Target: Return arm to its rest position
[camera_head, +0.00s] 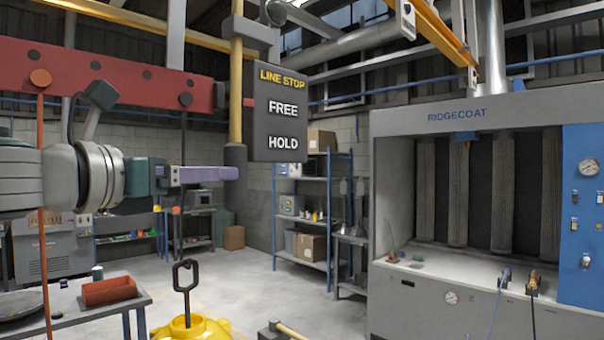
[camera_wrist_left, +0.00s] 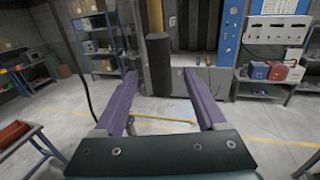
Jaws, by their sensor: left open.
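My left arm comes in from the left in the head view, and its left gripper (camera_head: 207,174) points right, held level in the air. In the left wrist view the left gripper (camera_wrist_left: 159,75) shows two purple fingers spread wide apart. A dark cylindrical grip (camera_head: 235,155) hangs on a yellow pole by the fingertips. In the wrist view this dark grip (camera_wrist_left: 159,65) appears in the gap between the fingers; nothing is clamped. I cannot tell whether it is touching a finger. My right gripper is not in view.
A dark "LINE STOP / FREE / HOLD" sign (camera_head: 282,112) hangs beside the pole. A red beam (camera_head: 110,75) crosses above my arm. A yellow object with a black hook (camera_head: 187,325) stands below. The grey RIDGECOAT booth (camera_head: 420,310) is at right. Open floor (camera_head: 275,300) lies between.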

